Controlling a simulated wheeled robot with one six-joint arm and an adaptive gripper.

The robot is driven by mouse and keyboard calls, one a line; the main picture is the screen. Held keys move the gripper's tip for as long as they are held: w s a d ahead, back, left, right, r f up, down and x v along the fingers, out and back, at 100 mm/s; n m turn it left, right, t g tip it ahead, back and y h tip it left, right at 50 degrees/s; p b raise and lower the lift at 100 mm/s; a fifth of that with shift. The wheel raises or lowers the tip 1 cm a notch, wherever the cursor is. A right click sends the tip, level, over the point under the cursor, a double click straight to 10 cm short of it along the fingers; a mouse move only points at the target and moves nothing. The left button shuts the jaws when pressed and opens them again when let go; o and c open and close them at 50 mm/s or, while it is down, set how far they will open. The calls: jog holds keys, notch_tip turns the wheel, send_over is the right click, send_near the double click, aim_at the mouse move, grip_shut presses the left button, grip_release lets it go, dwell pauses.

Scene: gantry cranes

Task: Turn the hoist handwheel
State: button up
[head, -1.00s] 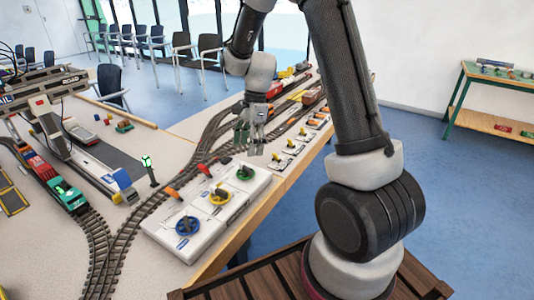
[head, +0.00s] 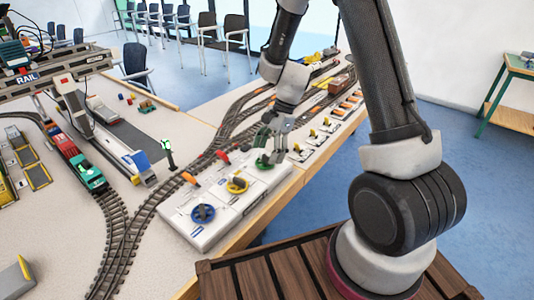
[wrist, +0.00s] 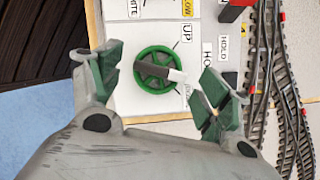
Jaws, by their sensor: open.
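A white control panel (head: 228,208) on the table carries three handwheels: a blue one (head: 203,212), a yellow one (head: 237,185) and a green one (wrist: 158,70). Labels beside the green wheel read "UP", "HOLD" and a partly hidden "HO". The green wheel has a dark grip bar with a pale end across it. My gripper (head: 271,160) is at the green wheel and partly hides it in the head view. In the wrist view my gripper (wrist: 163,88) is open, with one green-padded finger on each side of the wheel and a gap to both.
Orange and red levers (head: 190,181) stand along the panel's track side. Curved rails (head: 135,225) run beside the panel, with a red and green train (head: 78,163) and a gantry crane (head: 60,75) at left. A row of small yellow switches (head: 312,134) lies beyond the gripper.

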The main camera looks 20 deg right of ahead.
jog(key=shift+a+f, duration=0.25)
jog(key=shift+f, duration=0.25)
jog(key=c, duration=1)
jog(key=n+g, duration=0.1)
jog(key=n, duration=0.2)
jog(key=n+g+h, duration=0.1)
jog(key=n, duration=0.2)
jog(key=shift+w+a+n, duration=0.1)
jog(key=shift+w+n, duration=0.05)
jog(key=shift+n, duration=0.15)
jog(key=n+h, duration=0.1)
jog(key=n, duration=0.2)
jog(key=shift+a+n+g+h, duration=0.1)
jog(key=shift+n+g+h, duration=0.2)
jog(key=shift+g, duration=0.1)
jog(key=shift+n+h, duration=0.6)
jog(key=shift+n, duration=1)
jog(key=shift+w+n, duration=0.1)
jog(key=shift+n, duration=0.2)
